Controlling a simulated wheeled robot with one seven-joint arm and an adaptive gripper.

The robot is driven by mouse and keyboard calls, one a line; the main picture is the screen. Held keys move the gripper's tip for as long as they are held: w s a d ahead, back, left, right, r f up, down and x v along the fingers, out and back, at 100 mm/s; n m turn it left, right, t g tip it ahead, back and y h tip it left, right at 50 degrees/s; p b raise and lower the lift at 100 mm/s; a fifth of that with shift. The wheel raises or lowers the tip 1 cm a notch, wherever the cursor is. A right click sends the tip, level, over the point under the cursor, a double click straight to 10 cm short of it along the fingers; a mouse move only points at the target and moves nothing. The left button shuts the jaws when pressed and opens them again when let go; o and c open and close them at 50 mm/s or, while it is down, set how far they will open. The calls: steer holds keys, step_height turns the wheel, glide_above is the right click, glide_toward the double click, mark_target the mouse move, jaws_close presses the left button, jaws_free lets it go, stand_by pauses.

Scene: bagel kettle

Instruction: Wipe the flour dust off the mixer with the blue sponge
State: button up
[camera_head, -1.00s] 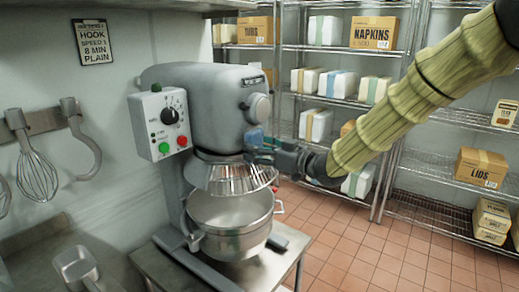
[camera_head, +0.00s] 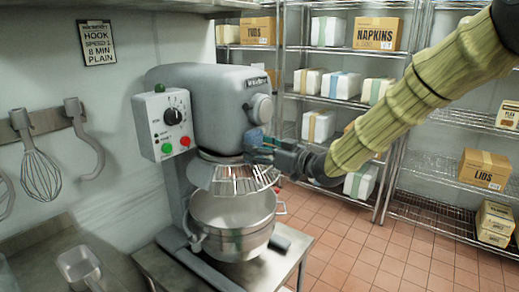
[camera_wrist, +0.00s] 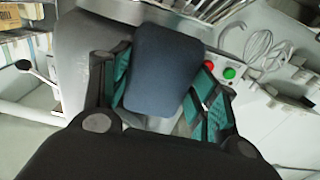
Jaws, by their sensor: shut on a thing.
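The grey stand mixer (camera_head: 205,108) stands on a steel table, its control box with dial and buttons (camera_head: 167,123) on the left side. My gripper (camera_head: 262,143) is at the front of the mixer head, just below the round hub and above the wire bowl guard (camera_head: 230,176). It is shut on the blue sponge (camera_head: 254,136). In the wrist view the sponge (camera_wrist: 165,68) sits between the two green-padded fingers, with the grey mixer surface behind it. Whether the sponge touches the mixer is hard to tell. Flour dust cannot be made out clearly.
The steel bowl (camera_head: 234,222) hangs under the guard. A dark object (camera_head: 279,242) lies on the table (camera_head: 262,272) beside the bowl. A whisk (camera_head: 40,172) and hook (camera_head: 91,150) hang on the left wall. Wire shelves with boxes (camera_head: 375,34) stand behind; floor is open at right.

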steer(key=shift+w+a, duration=0.15)
steer(key=shift+a, duration=0.1)
steer(key=shift+d, duration=0.1)
steer(key=shift+w+d+p, duration=0.5)
steer(key=shift+w+d, duration=0.15)
steer(key=shift+w, duration=0.2)
steer(key=shift+w+d+p, duration=0.4)
steer(key=shift+w+d, duration=0.2)
steer(key=shift+w, duration=0.35)
steer(key=shift+w, duration=0.1)
steer(key=shift+w+d+p, duration=0.45)
steer(key=shift+w+d, duration=0.15)
steer(key=shift+w, duration=0.15)
steer(key=shift+w, duration=0.1)
steer(key=shift+w+d+p, duration=0.35)
steer(key=shift+w+d, duration=0.25)
steer(key=shift+w, duration=0.15)
